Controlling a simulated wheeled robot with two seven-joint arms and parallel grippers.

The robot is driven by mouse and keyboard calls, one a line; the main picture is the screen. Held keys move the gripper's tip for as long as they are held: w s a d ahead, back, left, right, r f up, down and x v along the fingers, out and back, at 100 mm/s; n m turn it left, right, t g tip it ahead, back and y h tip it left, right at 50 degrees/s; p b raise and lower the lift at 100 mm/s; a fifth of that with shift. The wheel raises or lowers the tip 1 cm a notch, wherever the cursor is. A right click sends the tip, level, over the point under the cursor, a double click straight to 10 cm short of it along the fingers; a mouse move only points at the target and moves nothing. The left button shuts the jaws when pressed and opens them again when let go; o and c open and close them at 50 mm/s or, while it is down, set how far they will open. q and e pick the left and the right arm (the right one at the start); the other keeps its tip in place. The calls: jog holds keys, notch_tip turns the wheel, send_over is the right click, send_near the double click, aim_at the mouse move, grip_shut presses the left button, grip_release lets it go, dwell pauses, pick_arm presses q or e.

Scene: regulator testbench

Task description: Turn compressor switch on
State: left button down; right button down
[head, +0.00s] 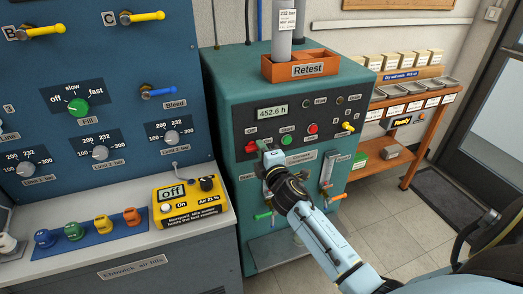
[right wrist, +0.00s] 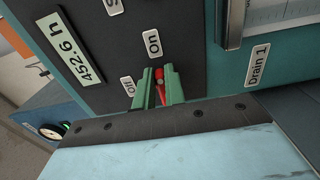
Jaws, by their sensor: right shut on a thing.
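The compressor (head: 228,95) is a teal cabinet with a dark control panel and a display reading 452.6 h. Its red switch (head: 250,147) sits at the panel's left, below an "Off" label. My right gripper (head: 262,150) is at the switch, its arm coming from the lower right. In the right wrist view, the two green fingers of my right gripper (right wrist: 160,87) are shut on the red switch (right wrist: 159,94), with labels close by, one reading "On". The fingers hide part of the switch, so I cannot tell its exact setting. My left gripper is not in view.
A blue panel (head: 120,110) with knobs stands left, above a bench with a yellow meter (head: 190,205) reading "off". An orange "Retest" tray (head: 308,68) tops the compressor. A green button (head: 286,139) and red button (head: 312,128) are right of the switch. A wooden shelf (head: 425,135) stands behind.

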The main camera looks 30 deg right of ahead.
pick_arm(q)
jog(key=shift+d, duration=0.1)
pick_arm(e)
jog(key=c, duration=1.5)
grip_release()
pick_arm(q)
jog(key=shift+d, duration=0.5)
pick_arm(e)
jog(key=shift+o, duration=0.2)
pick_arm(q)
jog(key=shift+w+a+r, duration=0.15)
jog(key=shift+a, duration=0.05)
pick_arm(e)
jog(key=v, duration=1.3)
jog(key=shift+s, duration=0.2)
jog(key=shift+f, duration=0.1)
